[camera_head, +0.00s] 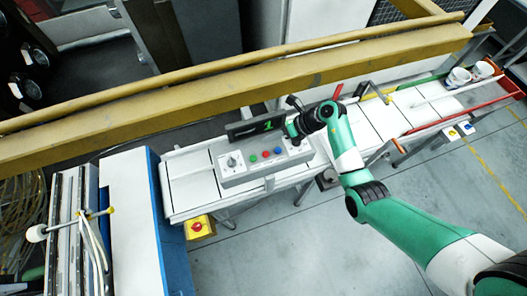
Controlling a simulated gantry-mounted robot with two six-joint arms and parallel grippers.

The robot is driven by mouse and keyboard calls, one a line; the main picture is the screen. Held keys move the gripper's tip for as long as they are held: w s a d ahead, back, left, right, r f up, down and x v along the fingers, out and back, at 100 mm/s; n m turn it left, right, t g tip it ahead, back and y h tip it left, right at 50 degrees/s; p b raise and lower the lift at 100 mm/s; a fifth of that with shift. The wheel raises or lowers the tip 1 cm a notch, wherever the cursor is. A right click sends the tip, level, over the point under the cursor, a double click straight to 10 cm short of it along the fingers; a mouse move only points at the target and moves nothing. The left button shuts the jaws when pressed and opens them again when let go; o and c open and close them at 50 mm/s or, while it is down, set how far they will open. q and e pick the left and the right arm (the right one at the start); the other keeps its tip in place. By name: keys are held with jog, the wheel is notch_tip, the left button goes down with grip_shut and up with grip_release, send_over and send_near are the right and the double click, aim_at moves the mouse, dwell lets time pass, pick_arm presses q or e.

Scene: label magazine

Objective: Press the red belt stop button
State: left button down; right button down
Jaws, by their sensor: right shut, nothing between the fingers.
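A grey control panel (236,175) sits on the white belt line and carries a row of small buttons. A yellow box (199,236) with a larger red button (197,227) hangs at the belt's front edge, lower left. I cannot tell which red one is the belt stop. My right gripper (292,131) is shut and empty, over the panel's right end, a little right of the panel's red button. My left gripper is out of view.
A dark display (242,130) with a green digit stands behind the panel. A thick yellow beam (150,118) crosses behind the belt. A blue and white cabinet (135,215) stands at the left. White buckets (458,77) are at the far right. The grey floor in front is open.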

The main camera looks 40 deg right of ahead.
jog(key=shift+f, duration=0.15)
jog(key=b, duration=0.8)
send_over(269, 155)
notch_tip(269, 155, down, 8)
jog(key=shift+r, duration=0.25)
jog(key=shift+f+b, duration=0.35)
jog(key=shift+f, duration=0.15)
dwell(0.8)
jog(key=shift+f, duration=0.4)
jog(key=shift+f+b, duration=0.4)
jog(key=shift+f, duration=0.15)
dwell(0.5)
jog(key=shift+r+p, duration=0.95)
jog(key=shift+p, duration=0.15)
